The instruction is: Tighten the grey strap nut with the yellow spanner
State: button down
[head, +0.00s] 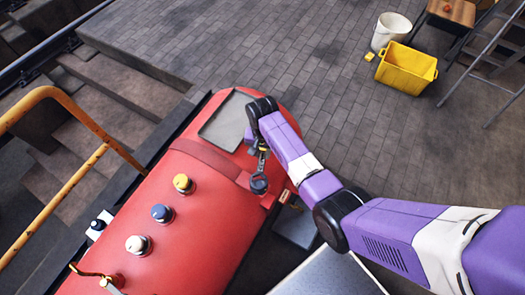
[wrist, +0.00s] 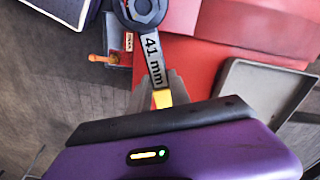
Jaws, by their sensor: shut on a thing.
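My gripper (head: 262,150) is shut on the spanner, which has a yellow handle part (wrist: 163,99) and a grey shank marked "41 mm" (wrist: 154,60). The gripper's grey fingers (wrist: 160,92) close on the yellow part in the wrist view. The spanner's dark ring head (head: 259,184) is over the red bracket at the right end of the boiler strap (head: 205,158). The head is cut off at the top of the wrist view (wrist: 142,12). A grey strap nut cannot be clearly made out; the ring head covers that spot, and I cannot tell whether it sits around the nut.
The red boiler (head: 190,225) carries yellow, blue and white knobs (head: 162,213) on its left. A grey tray (head: 227,120) lies on top near the gripper. A yellow handrail (head: 70,110) stands at left. A yellow crate (head: 407,70) and white bucket are far away on open floor.

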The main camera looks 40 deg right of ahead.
jog(key=shift+f+b, duration=1.5)
jog(key=shift+f, duration=0.45)
dwell(0.8)
jog(key=shift+s+d+r+m+p, duration=0.1)
jog(key=shift+s+d+m+p, duration=0.15)
jog(key=shift+m+p, duration=0.2)
jog(key=shift+s+d+m, duration=0.2)
jog(key=shift+s+m, duration=0.05)
jog(key=shift+s+d+m+p, duration=0.35)
jog(key=shift+s+m+p, duration=0.15)
jog(key=shift+m+p, duration=0.25)
